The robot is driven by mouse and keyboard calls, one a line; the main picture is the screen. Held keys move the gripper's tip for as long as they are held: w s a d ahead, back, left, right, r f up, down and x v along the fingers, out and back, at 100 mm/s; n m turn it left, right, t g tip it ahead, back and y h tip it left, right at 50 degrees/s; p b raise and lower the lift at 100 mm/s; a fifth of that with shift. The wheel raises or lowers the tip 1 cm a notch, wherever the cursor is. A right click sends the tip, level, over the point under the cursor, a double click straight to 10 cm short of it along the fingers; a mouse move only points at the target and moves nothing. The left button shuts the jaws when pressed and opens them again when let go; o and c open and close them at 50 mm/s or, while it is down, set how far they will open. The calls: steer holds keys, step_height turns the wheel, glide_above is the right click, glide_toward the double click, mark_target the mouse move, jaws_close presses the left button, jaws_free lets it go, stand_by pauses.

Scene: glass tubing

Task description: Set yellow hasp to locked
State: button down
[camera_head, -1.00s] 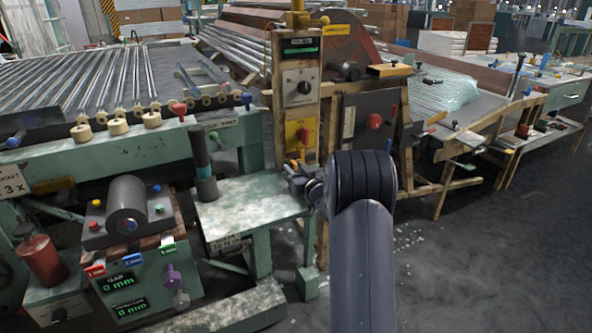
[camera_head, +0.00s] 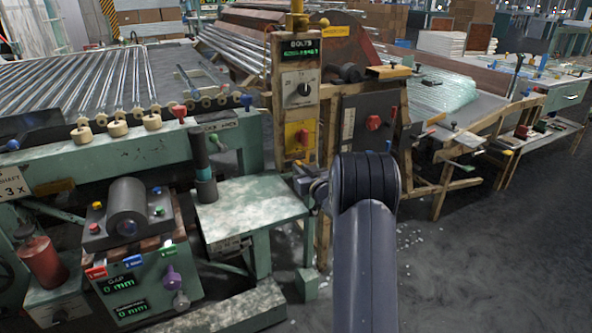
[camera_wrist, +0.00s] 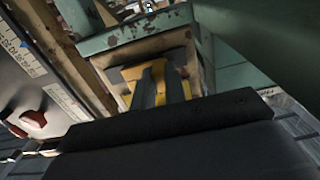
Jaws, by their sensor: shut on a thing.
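In the wrist view the yellow hasp (camera_wrist: 147,96) is partly visible at and between the fingers of my gripper (camera_wrist: 162,84). The fingers are shut on it, in front of a worn wood and green housing. They hide much of the hasp, so I cannot tell its exact setting. In the head view my gripper (camera_head: 303,178) is small and partly hidden by my wrist. It is at the lower part of the upright control post, below the yellow plate with a red switch (camera_head: 303,136).
The control post (camera_head: 284,110) carries a display and a dial. A dark panel with a red knob (camera_head: 374,123) stands close on the right. A green bench (camera_head: 245,210) lies left of my gripper. Open floor (camera_head: 480,260) is at the right.

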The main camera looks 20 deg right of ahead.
steer(key=shift+d+r, duration=0.15)
steer(key=shift+d, duration=0.35)
steer(key=c, duration=1.4)
jaws_free()
steer(key=shift+c, duration=0.2)
steer(key=s+p, duration=0.1)
steer(key=s, duration=0.9)
steer(key=shift+s+d, duration=0.2)
steer(key=shift+s, duration=0.2)
steer(key=shift+w, duration=0.15)
steer(key=w+a+b, duration=0.1)
steer(key=w, duration=0.9)
steer(key=shift+w+a, duration=0.25)
steer(key=shift+w, duration=0.05)
